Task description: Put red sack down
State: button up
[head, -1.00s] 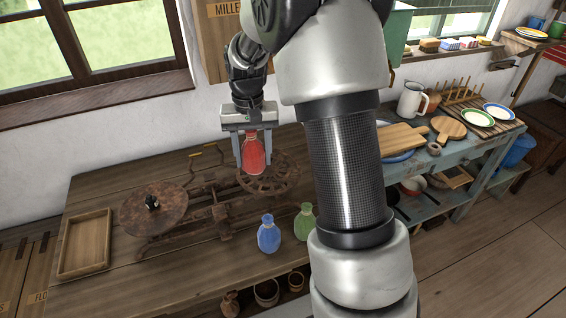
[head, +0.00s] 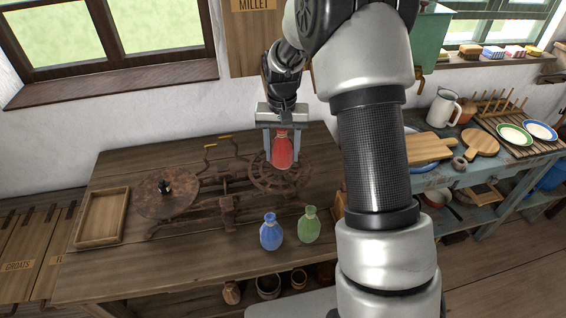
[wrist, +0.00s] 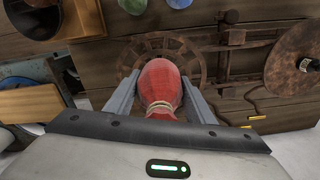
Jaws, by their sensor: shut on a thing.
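The red sack (head: 283,150) is held between the two fingers of my gripper (head: 281,153), which is shut on it. The sack hangs over the right-hand round plate (head: 262,179) of the rusty balance scale; I cannot tell whether its bottom touches the plate. In the wrist view the red sack (wrist: 160,85) sits between the fingers, with the spoked plate (wrist: 128,62) behind it. The scale's left plate (head: 150,205) carries a small dark weight (head: 164,187).
A blue sack (head: 271,233) and a green sack (head: 309,226) stand near the table's front edge. An empty wooden tray (head: 101,217) lies at the left. A blue side table with boards (head: 431,147) and plates is at the right. The table's front left is clear.

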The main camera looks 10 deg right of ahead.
jog(key=shift+f, duration=2.2)
